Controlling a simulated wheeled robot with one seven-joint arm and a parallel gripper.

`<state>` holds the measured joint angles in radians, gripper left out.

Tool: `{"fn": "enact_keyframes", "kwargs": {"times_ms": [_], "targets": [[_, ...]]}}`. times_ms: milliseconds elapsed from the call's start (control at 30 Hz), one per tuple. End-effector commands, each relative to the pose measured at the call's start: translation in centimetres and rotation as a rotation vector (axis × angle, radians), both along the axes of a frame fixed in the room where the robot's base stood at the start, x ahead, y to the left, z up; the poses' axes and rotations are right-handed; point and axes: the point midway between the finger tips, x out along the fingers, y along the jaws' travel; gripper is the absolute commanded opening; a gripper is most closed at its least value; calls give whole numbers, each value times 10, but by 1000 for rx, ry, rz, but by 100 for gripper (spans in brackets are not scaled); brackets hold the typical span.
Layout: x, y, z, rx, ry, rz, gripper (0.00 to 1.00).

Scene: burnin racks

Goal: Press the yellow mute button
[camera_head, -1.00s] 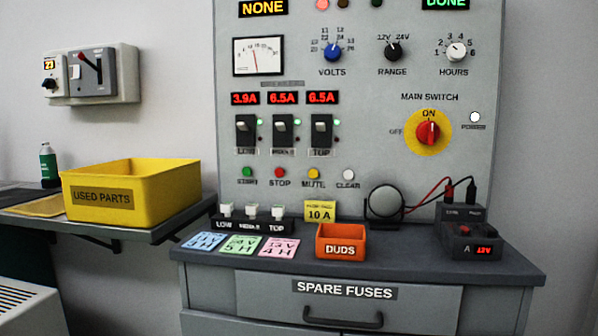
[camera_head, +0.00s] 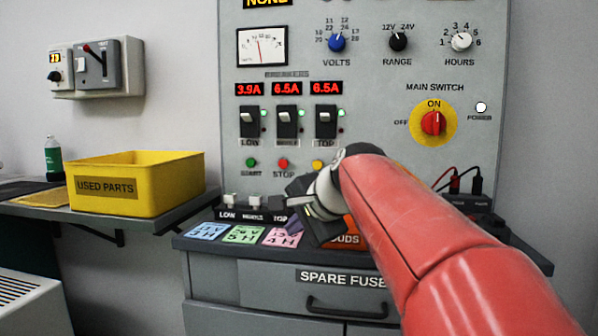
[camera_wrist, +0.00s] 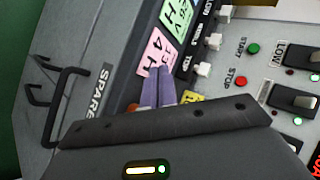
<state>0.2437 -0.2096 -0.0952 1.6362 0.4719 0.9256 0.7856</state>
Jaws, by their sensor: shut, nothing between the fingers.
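The yellow mute button (camera_head: 318,164) is on the grey panel, to the right of the red stop button (camera_head: 283,163). My arm's wrist partly covers its surroundings and hides its label. My gripper (camera_head: 292,226) is in front of the panel, below the button row, pointing down toward the pink card (camera_head: 283,236). In the wrist view its two purple fingers (camera_wrist: 158,87) are together and empty, over the edge of the pink card (camera_wrist: 157,54). The red stop button (camera_wrist: 240,82) and green start button (camera_wrist: 253,48) show there, but the mute button does not.
The orange duds bin (camera_head: 350,258) is mostly hidden behind my arm. Small white-topped switches (camera_head: 230,201) stand on the shelf under the panel. A yellow used parts bin (camera_head: 125,186) is at left. Rocker switches (camera_head: 287,122) sit above the buttons.

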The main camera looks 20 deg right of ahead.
Motion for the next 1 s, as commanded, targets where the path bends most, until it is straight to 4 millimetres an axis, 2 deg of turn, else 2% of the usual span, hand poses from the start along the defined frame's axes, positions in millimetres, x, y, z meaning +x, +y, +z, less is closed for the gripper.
{"fn": "enact_keyframes", "kwargs": {"times_ms": [33,100,200,300,433,767,1000], "targets": [[20,-18,14,81,-31,-73,0],[41,-37,35,194,-75,-155,0],[63,-58,58,320,-123,-238,0],[74,-71,72,397,-154,-282,0],[78,-76,79,435,-168,-303,0],[79,-76,79,434,-168,-301,0],[96,-87,81,434,-166,-303,0]]}}
